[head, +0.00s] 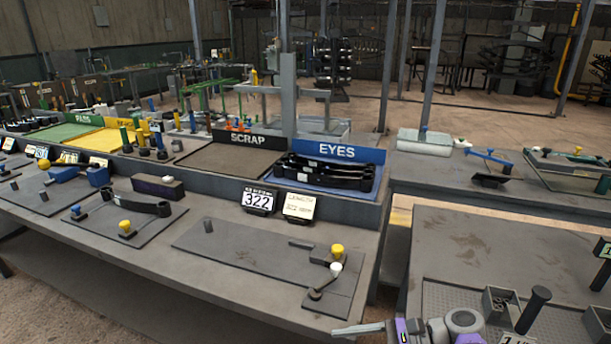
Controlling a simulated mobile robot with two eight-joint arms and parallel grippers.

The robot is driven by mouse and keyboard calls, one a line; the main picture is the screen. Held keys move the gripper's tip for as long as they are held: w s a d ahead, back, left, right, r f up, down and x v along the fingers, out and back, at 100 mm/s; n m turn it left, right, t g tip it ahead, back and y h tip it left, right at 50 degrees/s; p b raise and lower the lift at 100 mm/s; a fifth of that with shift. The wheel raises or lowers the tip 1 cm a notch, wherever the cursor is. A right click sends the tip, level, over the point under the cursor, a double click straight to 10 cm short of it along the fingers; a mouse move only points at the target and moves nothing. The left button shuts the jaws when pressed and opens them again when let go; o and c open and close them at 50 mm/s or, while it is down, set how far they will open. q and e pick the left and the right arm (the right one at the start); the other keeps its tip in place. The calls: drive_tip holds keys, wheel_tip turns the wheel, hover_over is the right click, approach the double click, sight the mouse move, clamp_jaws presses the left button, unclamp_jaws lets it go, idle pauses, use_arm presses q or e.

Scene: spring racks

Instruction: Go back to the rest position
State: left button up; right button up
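Part of my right arm shows at the bottom edge, right of the middle, with grey and purple parts. Its gripper (358,329) points left, beside the front corner of the near bench. Only a thin light finger shows, and the rest is cut off by the frame. I cannot tell whether it is open or shut, and I see nothing held in it. My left gripper is not in view.
The long grey bench (130,278) carries fixtures, a yellow knob (337,250) and a 322 sign (258,199). Behind are a SCRAP tray (215,161) and a blue EYES tray (352,194) holding black springs. Another bench (480,250) stands right, with small bins (500,300).

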drive_tip(key=s+d+f+n+h, duration=0.1)
drive_tip(key=s+f+n+h, duration=0.65)
drive_tip(key=s, duration=0.35)
drive_tip(key=s+d+f+n+t+h, duration=0.3)
drive_tip(key=s+d+f+n+h, duration=0.2)
drive_tip(key=s+d+n+h, duration=0.35)
use_arm(q)
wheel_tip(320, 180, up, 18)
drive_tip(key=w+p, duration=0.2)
drive_tip(key=p, duration=1.3)
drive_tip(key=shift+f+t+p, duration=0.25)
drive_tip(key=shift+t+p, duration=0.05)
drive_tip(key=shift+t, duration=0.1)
use_arm(e)
drive_tip(key=w+r, duration=0.2)
drive_tip(key=r, duration=0.6)
drive_tip(key=w+r+y, duration=0.1)
drive_tip(key=r, duration=0.8)
drive_tip(key=shift+w+r+n+t, duration=0.2)
drive_tip(key=shift+w+n+t, duration=0.15)
drive_tip(key=shift+n+t, duration=0.05)
drive_tip(key=shift+d, duration=0.1)
